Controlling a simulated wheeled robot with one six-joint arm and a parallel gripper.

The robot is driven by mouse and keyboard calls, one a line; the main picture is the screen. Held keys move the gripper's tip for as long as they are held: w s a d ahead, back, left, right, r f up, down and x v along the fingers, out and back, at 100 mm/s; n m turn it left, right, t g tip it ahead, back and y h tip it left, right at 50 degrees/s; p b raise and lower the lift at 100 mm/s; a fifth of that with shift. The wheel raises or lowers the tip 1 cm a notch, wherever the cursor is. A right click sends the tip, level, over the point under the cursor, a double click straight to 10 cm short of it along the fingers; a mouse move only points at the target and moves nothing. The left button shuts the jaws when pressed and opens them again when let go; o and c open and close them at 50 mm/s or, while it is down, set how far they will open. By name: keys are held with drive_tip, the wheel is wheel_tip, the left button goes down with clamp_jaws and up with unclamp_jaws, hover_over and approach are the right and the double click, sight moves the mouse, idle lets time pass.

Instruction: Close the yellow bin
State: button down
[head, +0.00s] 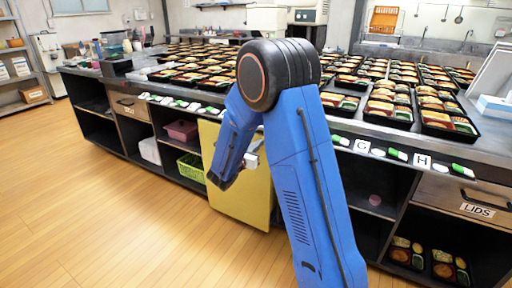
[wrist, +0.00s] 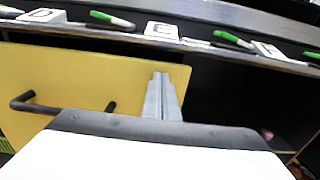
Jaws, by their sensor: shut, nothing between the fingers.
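The yellow bin (head: 254,195) is under the counter in the head view, partly hidden by my arm. Its flat front seems to stand out a little from the counter, though how far is hard to tell. In the wrist view its yellow front (wrist: 90,75) fills the left, with a dark handle (wrist: 38,106) low on it. A dark gap shows above its top edge. My gripper (wrist: 162,78) is shut and empty, in front of the panel near its right edge; contact cannot be told. In the head view my gripper (head: 252,155) is partly hidden behind my arm.
A dark open compartment (wrist: 230,90) lies right of the bin. Left are shelves with a green basket (head: 191,168) and a pink tub (head: 182,130). Filled bento trays (head: 390,110) cover the counter, with letter tags (head: 362,146) and green markers along its edge. The wooden floor (head: 110,200) at left is clear.

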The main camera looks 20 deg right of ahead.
drive_tip(key=x, duration=1)
drive_tip(key=shift+r, duration=0.25)
